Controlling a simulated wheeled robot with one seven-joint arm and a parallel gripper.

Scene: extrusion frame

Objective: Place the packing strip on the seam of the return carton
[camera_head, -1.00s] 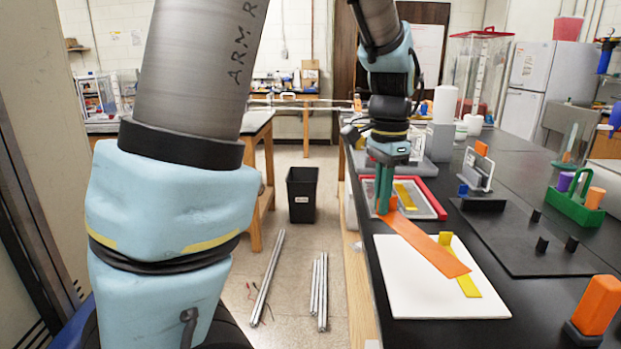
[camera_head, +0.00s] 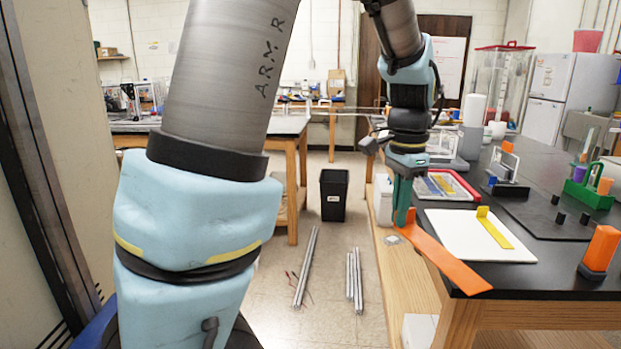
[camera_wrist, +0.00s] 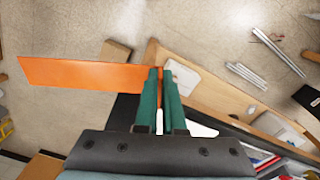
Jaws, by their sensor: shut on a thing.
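My gripper (camera_head: 403,214) is shut on one end of a long flat orange strip (camera_head: 446,262), which looks like the packing strip. The strip points right and toward me, across the near-left edge of the black table. In the wrist view, my gripper (camera_wrist: 161,75) holds the strip (camera_wrist: 80,74) as it extends left above the floor. A white flat panel (camera_head: 465,240) lies on the table to the right of the strip, with a yellow strip (camera_head: 493,231) with a raised end on it. I cannot make out a return carton or its seam for certain.
A red-rimmed tray (camera_head: 470,187) lies behind the panel. A dark plate with pegs (camera_head: 545,220), an orange block (camera_head: 600,250) and a green caddy (camera_head: 588,193) stand to the right. A black bin (camera_head: 334,195) and metal bars (camera_head: 306,267) are on the floor.

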